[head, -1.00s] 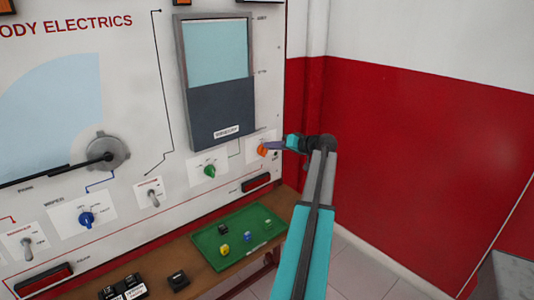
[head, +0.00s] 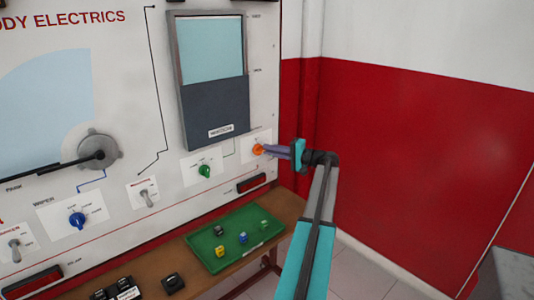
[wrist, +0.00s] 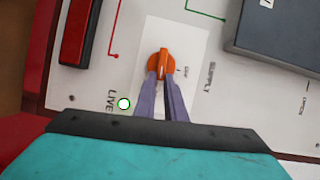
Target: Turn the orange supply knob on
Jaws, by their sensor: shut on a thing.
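The orange supply knob (head: 258,150) sits on a white label plate near the right edge of the panel. In the wrist view the orange knob (wrist: 162,65) shows its raised grip ridge, with the word SUPPLY printed to its right. My gripper (head: 266,151) reaches the knob from the right. In the wrist view the two purple fingers of my gripper (wrist: 163,82) are closed in on the near end of the knob's ridge, one on each side. The exact contact at the fingertips is partly hidden.
A green knob (head: 204,171) is to the left. A green tray (head: 205,257) with several small coloured blocks lies on the bench below. A red wall (head: 420,160) stands right of the panel.

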